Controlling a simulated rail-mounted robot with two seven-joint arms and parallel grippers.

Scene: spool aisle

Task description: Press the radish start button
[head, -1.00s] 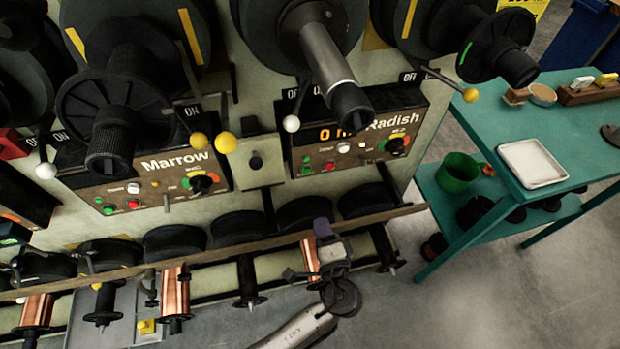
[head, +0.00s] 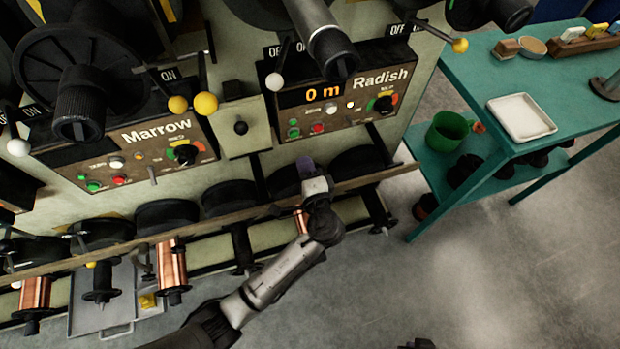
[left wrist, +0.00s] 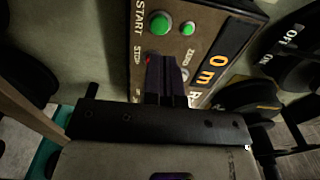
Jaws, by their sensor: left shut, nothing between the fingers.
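The Radish panel (head: 352,95) is brown with an orange "0 m" display. Its green start button (head: 294,132) is at the lower left, left of a red stop button (head: 317,128). In the left wrist view the large round green start button (left wrist: 160,22) lies beside the word START, beyond the fingertips. My left gripper (head: 306,163) is shut and empty, below the panel in the head view and apart from the start button in the picture. In the left wrist view its dark fingers (left wrist: 166,62) partly cover the red stop button. My right gripper is not in view.
A small green lamp (left wrist: 187,28) sits beside the start button. The Marrow panel (head: 130,150) is to the left, with yellow-knobbed levers above. A wooden rail (head: 370,180) runs below the panels, over copper spools. A teal table (head: 470,90) stands right.

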